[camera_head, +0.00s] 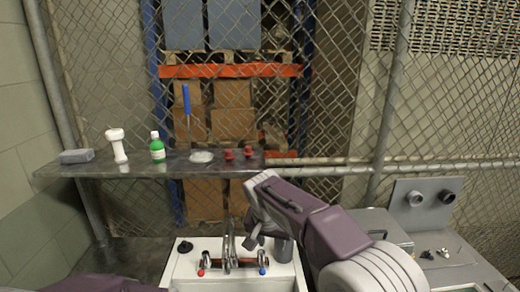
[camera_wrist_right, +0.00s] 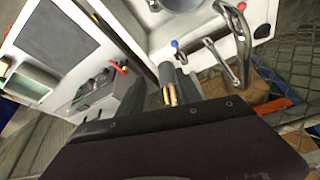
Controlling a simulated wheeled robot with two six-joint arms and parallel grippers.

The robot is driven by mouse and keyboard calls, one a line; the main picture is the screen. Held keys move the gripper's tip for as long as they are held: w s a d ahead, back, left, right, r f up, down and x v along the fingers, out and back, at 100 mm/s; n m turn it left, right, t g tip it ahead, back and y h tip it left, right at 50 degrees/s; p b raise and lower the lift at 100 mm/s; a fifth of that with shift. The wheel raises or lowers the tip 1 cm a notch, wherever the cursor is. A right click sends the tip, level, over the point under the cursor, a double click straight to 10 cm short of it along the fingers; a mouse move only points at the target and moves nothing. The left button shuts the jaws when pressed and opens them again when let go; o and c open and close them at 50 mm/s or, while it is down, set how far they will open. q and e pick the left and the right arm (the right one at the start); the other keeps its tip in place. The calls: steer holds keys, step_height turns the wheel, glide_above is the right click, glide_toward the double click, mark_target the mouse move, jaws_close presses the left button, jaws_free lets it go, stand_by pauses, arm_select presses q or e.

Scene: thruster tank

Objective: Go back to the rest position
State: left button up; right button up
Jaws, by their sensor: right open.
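My right arm reaches in from the lower right in the head view, and my right gripper (camera_head: 256,243) hangs over the right part of the white sink unit (camera_head: 285,270). The gripper is open, and I see nothing held in it. The right wrist view is steeply tilted, with the sink's faucet (camera_wrist_right: 243,45) and its blue-marked tap at the top. Of my left arm, only a purple link shows at the bottom left of the head view. Its gripper is out of view.
A metal shelf (camera_head: 130,168) behind the sink bears a white object (camera_head: 117,146), a green bottle (camera_head: 157,147), a clear dish (camera_head: 202,156) and red knobs (camera_head: 229,154). A grey panel with two round fittings (camera_head: 416,199) stands at right. A wire fence closes the back.

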steer(key=s+d+f+m+g, duration=0.1)
steer(key=s+d+f, duration=0.2)
steer(key=d, duration=0.3)
steer(key=s+d+f+m+g, duration=0.1)
steer(key=s+d+f, duration=0.15)
steer(key=d, duration=0.35)
steer(key=s+d+f+n, duration=0.2)
steer(key=s+f, duration=0.4)
steer(key=s, duration=0.2)
steer(key=s+d+f+n+g+y+b, duration=0.1)
steer(key=s+d+f+n, duration=0.1)
steer(key=s+f, duration=0.4)
steer(key=shift+s+n, duration=0.4)
steer(key=shift+s, duration=0.8)
